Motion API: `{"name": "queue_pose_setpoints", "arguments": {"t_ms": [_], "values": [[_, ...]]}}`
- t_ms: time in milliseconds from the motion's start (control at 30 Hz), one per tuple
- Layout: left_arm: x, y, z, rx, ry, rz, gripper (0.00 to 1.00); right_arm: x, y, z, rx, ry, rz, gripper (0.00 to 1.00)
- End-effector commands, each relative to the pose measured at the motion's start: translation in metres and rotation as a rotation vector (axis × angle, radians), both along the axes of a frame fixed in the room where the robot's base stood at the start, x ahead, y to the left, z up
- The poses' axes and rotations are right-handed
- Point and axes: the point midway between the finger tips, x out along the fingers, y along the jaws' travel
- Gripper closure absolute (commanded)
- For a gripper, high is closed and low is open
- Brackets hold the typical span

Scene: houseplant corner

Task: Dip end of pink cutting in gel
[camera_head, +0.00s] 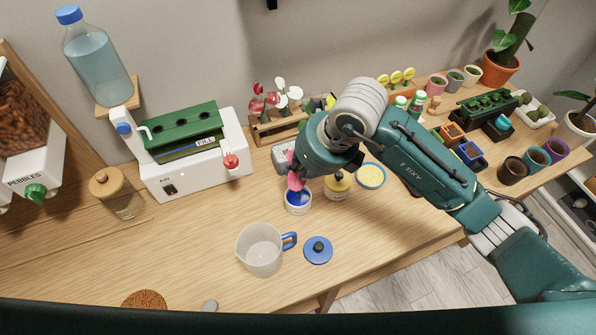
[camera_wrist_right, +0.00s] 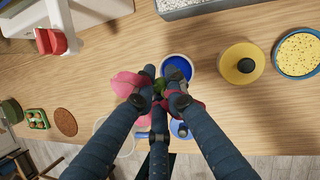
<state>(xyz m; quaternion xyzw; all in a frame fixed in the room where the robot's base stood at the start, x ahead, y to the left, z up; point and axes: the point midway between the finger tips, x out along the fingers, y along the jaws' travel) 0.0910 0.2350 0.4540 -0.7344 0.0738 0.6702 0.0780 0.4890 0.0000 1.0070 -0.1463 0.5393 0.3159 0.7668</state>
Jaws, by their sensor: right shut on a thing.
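My right gripper (camera_head: 301,170) points down over the bench and is shut on the pink cutting (camera_head: 294,180). In the right wrist view the fingertips (camera_wrist_right: 162,92) meet around its green stem, with pink leaves (camera_wrist_right: 128,83) sticking out to the left. The white jar of blue gel (camera_head: 298,202) stands open just below the cutting. It also shows in the right wrist view (camera_wrist_right: 177,67), just beyond the fingertips. I cannot tell whether the stem's end touches the gel. My left gripper is out of view.
A blue lid with dark knob (camera_head: 318,250) and a clear jug (camera_head: 262,252) sit in front of the gel jar. A yellow jar (camera_head: 337,188) and a dish of yellow grains (camera_head: 371,176) stand to its right.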

Motion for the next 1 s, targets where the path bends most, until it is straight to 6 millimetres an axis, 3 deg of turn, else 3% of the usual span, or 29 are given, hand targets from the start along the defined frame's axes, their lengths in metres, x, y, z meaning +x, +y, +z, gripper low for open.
{"name": "queue_pose_setpoints", "arguments": {"t_ms": [633,1000], "values": [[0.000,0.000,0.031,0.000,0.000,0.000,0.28,0.001,0.000,0.056,0.001,-0.003,0.001,1.00],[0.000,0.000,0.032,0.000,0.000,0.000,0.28,0.001,0.000,0.061,0.001,-0.003,0.000,1.00]]}}
